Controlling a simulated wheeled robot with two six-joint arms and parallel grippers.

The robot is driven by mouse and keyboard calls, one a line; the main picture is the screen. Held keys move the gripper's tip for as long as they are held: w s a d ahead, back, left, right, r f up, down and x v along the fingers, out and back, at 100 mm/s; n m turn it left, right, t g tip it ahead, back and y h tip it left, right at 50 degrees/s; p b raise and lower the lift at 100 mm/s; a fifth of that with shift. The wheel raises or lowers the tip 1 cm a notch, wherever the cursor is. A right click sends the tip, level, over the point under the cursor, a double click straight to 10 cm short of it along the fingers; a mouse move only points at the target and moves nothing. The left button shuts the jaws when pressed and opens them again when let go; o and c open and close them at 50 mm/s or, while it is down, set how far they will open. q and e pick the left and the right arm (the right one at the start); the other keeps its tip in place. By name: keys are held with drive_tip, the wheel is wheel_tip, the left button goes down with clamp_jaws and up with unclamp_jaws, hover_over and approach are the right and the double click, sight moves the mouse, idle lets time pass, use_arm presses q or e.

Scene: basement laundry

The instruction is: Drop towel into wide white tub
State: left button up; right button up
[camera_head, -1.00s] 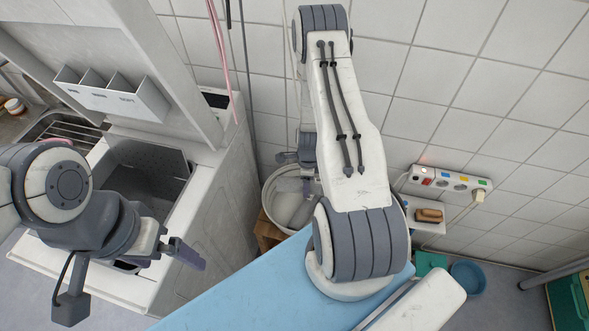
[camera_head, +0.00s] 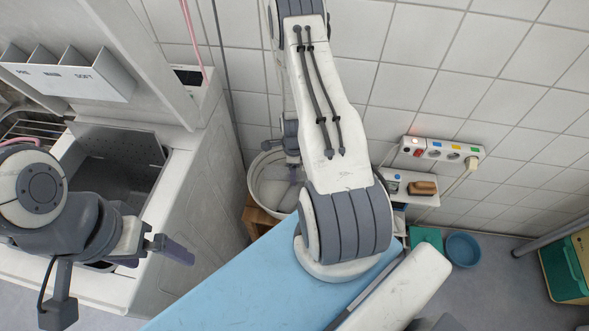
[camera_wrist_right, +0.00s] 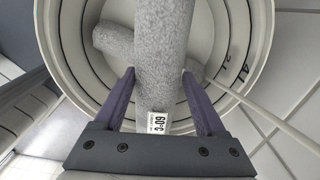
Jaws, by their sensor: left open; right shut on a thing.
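The grey, fluffy rolled towel (camera_wrist_right: 160,45) with a white "60°C" tag is between the two fingers of my right gripper (camera_wrist_right: 159,76), which is shut on it. It hangs over the open wide white tub (camera_wrist_right: 66,62). More grey rolled cloth (camera_wrist_right: 112,40) shows behind it inside the tub; I cannot tell whether it is a separate piece. In the head view the tub (camera_head: 256,188) stands on a wooden stand by the wall, and my right arm hides part of it. My left gripper (camera_head: 172,248) is open and empty at the left, in front of the white cabinet.
A blue ironing board (camera_head: 225,285) lies below my right arm. A white sink unit (camera_head: 195,200) fills the left. A power strip (camera_head: 440,150) and small shelf (camera_head: 410,188) are on the tiled wall. A blue bowl (camera_head: 463,248) sits on the floor.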

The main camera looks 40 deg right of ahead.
drive_tip(key=o, duration=1.5)
wheel_tip(320, 180, up, 10)
drive_tip(key=p, duration=0.6)
drive_tip(key=shift+f, duration=0.2)
drive_tip(key=shift+r, duration=0.45)
wheel_tip(320, 180, down, 10)
drive_tip(key=b, duration=0.6)
drive_tip(key=shift+f, duration=0.25)
drive_tip(key=shift+r, duration=0.1)
